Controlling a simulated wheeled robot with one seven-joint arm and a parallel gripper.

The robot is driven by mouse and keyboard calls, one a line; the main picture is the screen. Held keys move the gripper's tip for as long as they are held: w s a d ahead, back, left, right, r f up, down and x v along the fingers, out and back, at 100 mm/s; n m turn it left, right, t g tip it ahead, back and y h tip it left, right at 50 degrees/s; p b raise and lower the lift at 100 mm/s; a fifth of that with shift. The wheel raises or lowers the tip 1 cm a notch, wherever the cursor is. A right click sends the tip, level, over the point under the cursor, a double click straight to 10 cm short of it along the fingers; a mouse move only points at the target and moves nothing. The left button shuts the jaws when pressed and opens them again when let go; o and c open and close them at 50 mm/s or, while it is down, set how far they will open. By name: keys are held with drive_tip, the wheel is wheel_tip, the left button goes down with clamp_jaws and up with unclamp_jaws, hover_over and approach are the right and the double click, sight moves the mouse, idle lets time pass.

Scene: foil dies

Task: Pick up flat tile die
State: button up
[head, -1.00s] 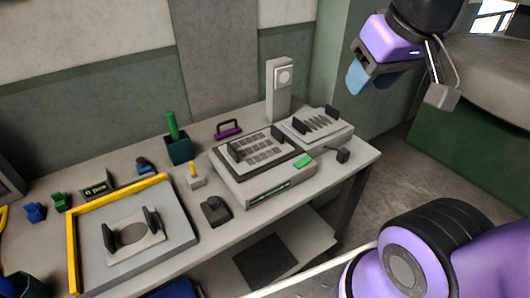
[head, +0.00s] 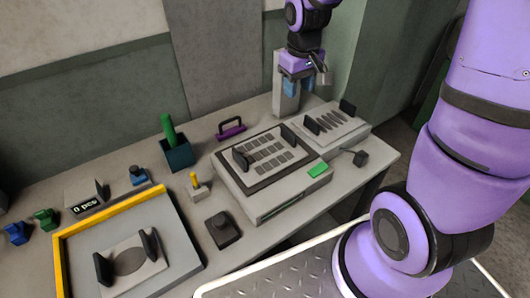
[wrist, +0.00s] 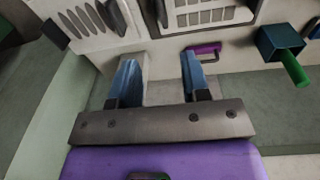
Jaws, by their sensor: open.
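Three dies with pairs of black upright grips are on the table; which is the flat tile die I cannot tell for sure. One has a grid of small rectangular tiles (head: 264,152) and sits on the grey press box (head: 255,195). It is partly in the wrist view (wrist: 205,14). A slotted die (head: 330,122) lies to its right, also at the wrist view's upper left (wrist: 95,20). A die with an oval opening (head: 130,262) lies in the yellow-edged tray (head: 185,235). My gripper (head: 290,90) is open and empty, above the back of the table, apart from the dies.
A pale post (head: 283,100) stands behind my gripper. A purple handle (head: 230,128) and a dark cup with a green stick (head: 177,153) stand near the back edge. A black knobbed block (head: 222,230) and a yellow-peg block (head: 198,188) are left of the press.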

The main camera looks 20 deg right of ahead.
drive_tip(key=g, duration=0.1)
approach(289, 131)
drive_tip(key=shift+s+f, duration=0.1)
drive_tip(key=shift+f, duration=0.05)
wheel_tip(289, 131, down, 6)
drive_tip(key=shift+w+d+f, duration=0.1)
drive_tip(key=shift+f, duration=1.15)
drive_tip(key=shift+w+d+f, duration=0.1)
drive_tip(key=shift+w+f, duration=0.05)
drive_tip(key=shift+f, duration=1.15)
clamp_jaws()
